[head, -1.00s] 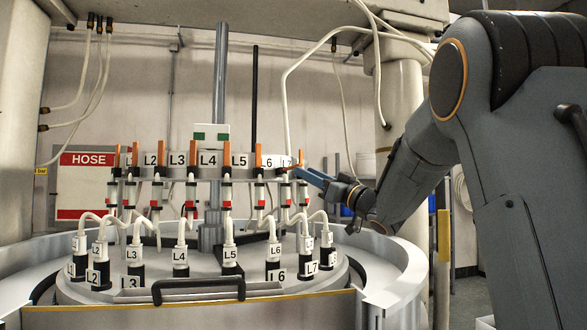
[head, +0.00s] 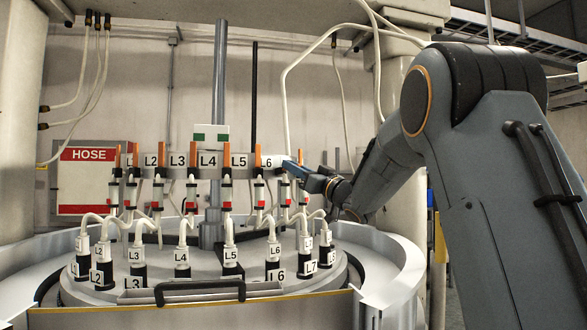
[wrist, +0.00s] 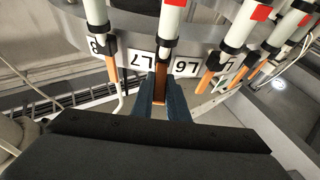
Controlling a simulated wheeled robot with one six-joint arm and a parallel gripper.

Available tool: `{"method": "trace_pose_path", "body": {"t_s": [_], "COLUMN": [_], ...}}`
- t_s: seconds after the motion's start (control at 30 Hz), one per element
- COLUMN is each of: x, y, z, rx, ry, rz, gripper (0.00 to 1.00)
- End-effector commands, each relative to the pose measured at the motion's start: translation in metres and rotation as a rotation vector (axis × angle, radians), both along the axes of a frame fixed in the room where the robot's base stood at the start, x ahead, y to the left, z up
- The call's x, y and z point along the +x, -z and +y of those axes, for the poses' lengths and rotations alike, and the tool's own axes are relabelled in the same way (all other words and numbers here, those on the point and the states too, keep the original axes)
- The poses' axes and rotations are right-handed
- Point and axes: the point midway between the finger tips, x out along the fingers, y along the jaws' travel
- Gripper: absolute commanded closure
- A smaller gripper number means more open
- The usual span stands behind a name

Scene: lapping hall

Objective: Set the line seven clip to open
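The line seven clip is an orange lever (wrist: 160,84) on a white tube, beside the L7 label (wrist: 142,60) on the ring in the wrist view, which looks upside down. It stands roughly in line with its tube. The two blue fingers of my gripper (wrist: 160,98) lie on either side of this lever, very close to it. I cannot tell whether they touch it. In the head view my gripper (head: 300,172) reaches in from the right and covers the L7 label and most of that clip.
Neighbouring orange levers stand close by, including the line six one (wrist: 206,80) and another (wrist: 113,72) on the other side. Below the ring, white hoses run to labelled black fittings on the round plate (head: 205,290). A black handle (head: 200,287) is at the front.

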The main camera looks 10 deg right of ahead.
Motion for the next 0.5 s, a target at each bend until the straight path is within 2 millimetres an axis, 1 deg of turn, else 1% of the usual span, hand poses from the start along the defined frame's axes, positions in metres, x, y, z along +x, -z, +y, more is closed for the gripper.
{"method": "trace_pose_path", "body": {"t_s": [0.5], "x": [-0.0008], "y": [-0.0047], "z": [0.0000], "rx": [-0.019], "ry": [0.000], "rz": [0.030], "gripper": [1.00]}}
